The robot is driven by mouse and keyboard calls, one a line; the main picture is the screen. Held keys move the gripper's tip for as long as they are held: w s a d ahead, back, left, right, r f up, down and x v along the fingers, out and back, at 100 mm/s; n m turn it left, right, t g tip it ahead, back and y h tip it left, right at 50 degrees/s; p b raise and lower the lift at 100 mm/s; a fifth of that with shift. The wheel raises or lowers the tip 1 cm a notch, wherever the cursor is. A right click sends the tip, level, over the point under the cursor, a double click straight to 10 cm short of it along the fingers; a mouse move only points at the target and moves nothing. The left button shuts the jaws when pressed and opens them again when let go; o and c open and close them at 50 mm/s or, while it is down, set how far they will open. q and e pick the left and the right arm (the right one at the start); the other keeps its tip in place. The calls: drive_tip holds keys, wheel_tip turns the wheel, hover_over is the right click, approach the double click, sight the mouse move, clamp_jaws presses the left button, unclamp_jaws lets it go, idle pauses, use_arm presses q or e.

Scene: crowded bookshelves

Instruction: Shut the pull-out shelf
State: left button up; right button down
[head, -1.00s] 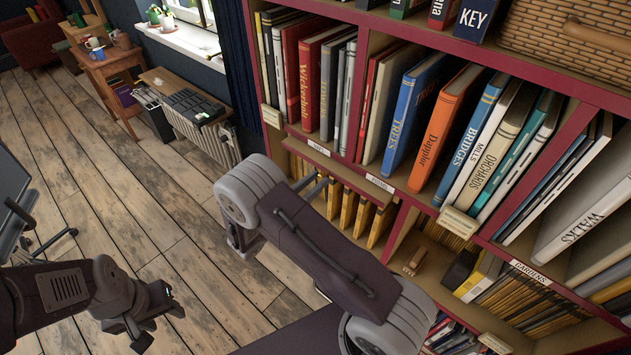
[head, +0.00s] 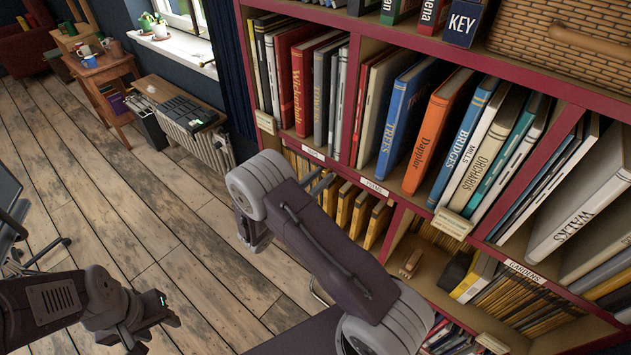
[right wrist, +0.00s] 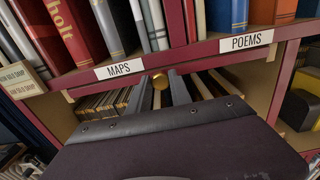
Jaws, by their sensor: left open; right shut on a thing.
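The pull-out shelf's brass knob (right wrist: 160,81) shows in the right wrist view, just under the red shelf edge between the "MAPS" label (right wrist: 119,68) and the "POEMS" label (right wrist: 246,41). My right gripper (right wrist: 164,90) is shut on this knob, with one dark finger on each side of it. I see no board standing out clearly from the bookcase; my gripper body hides much of the area below. In the head view my right arm covers part of this spot. My left gripper (head: 160,309) is open and empty above the wooden floor, away from the bookcase.
Upright books, such as the orange one (head: 436,130), fill the row above. Thin tan volumes (head: 360,213) stand below. A wicker basket (head: 562,38) sits on top at the right. A radiator (head: 209,150) stands by the window. The floor (head: 95,190) at left is mostly clear.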

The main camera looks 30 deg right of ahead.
drive_tip(key=shift+w+r, duration=0.1)
drive_tip(key=shift+r, duration=0.1)
drive_tip(key=c, duration=1.2)
unclamp_jaws()
drive_tip(key=shift+d, duration=0.1)
drive_tip(key=shift+f, duration=0.15)
drive_tip(key=b+v, duration=0.1)
drive_tip(key=v, duration=0.8)
drive_tip(key=shift+d, duration=0.1)
